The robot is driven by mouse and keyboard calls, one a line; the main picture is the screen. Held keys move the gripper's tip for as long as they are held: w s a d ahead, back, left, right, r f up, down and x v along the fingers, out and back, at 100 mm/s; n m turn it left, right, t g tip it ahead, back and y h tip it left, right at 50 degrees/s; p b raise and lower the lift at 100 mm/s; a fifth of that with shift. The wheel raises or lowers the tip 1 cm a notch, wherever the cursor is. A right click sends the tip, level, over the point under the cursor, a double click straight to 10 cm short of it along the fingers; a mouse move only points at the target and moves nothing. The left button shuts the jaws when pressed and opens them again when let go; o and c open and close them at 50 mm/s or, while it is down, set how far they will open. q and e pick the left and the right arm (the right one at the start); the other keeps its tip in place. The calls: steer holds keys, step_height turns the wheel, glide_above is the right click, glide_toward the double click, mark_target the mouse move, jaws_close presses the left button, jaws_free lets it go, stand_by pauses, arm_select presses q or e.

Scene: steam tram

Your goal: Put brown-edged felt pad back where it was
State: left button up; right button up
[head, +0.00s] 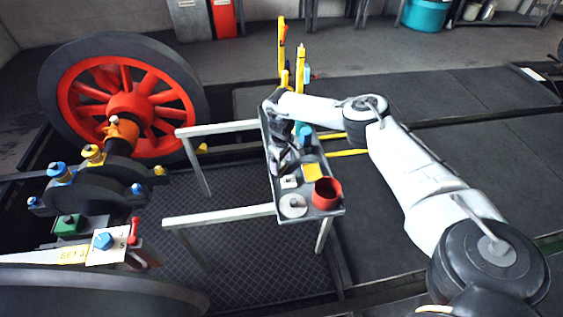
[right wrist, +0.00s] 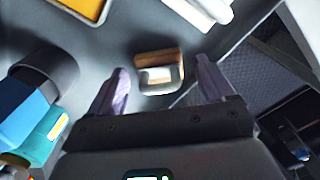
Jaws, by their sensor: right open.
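The brown-edged felt pad (right wrist: 158,58) shows in the right wrist view as a small brown-rimmed piece with a pale middle. It lies on the grey tray (right wrist: 125,35). My right gripper (right wrist: 162,66) is open, with one finger to each side of the pad in that view and a visible gap on both sides. In the head view my right gripper (head: 283,164) is low over the middle left of the tray (head: 267,142), and I cannot make out the pad there. My left gripper is not in view.
The tray also holds a red cup (head: 327,193), a pale disc (head: 293,206), a yellow piece (head: 313,172), a small white piece (head: 289,182) and a blue item (head: 305,137). Pale rails (head: 220,217) run left from it. A red-spoked wheel (head: 125,105) stands at the left.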

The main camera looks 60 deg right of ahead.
step_height(320, 180, up, 11)
steer(key=p, duration=0.7)
steer(key=shift+f, duration=0.15)
steer(key=shift+r, duration=0.7)
